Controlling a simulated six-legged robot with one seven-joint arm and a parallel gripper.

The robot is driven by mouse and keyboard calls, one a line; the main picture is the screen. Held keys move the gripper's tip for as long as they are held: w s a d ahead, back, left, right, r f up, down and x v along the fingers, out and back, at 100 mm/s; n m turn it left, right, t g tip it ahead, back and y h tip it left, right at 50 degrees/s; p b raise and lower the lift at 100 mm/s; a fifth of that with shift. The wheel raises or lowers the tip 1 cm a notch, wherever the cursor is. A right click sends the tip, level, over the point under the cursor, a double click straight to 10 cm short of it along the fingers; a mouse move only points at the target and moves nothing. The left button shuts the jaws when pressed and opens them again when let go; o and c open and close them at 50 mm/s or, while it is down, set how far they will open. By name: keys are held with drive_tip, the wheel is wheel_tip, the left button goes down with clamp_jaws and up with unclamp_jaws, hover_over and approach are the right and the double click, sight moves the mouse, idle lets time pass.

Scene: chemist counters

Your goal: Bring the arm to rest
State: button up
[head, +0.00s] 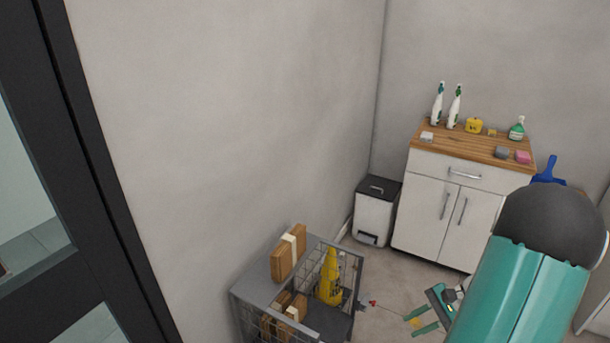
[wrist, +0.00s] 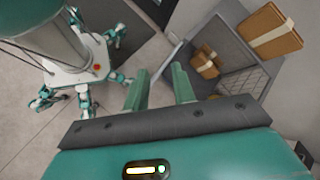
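My gripper (wrist: 160,76) shows in the wrist view with its two green fingers apart and nothing between them. It is open and hangs over the floor, between my own legged body at left and a grey wire cart (wrist: 258,76) at right. It does not appear to touch either. In the head view, my large teal arm link with a dark rounded joint fills the lower right. A small green and dark part low in the head view, right of the cart, looks like my gripper, partly hidden by that link.
The cart (head: 262,292) holds cardboard boxes (head: 289,253) and a yellow bottle (head: 329,278). A white bin (head: 376,212) stands beside a white cabinet (head: 445,219) with bottles on its wooden top. A dark door frame (head: 95,160) is at left. Some floor (head: 395,272) before the cabinet is clear.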

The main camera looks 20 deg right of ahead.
drive_tip(key=a+r+n+t+h, duration=0.1)
drive_tip(key=a+r+n+h, duration=0.3)
drive_tip(key=a+r+n, duration=0.4)
drive_tip(key=a+r+n+h, duration=0.4)
drive_tip(key=a+r+n, duration=0.4)
drive_tip(key=a+r, duration=0.8)
drive_tip(key=a, duration=0.5)
drive_tip(key=shift+s+a+n+t, duration=0.2)
drive_tip(key=shift+s+n+t, duration=0.1)
drive_tip(key=shift+t, duration=0.1)
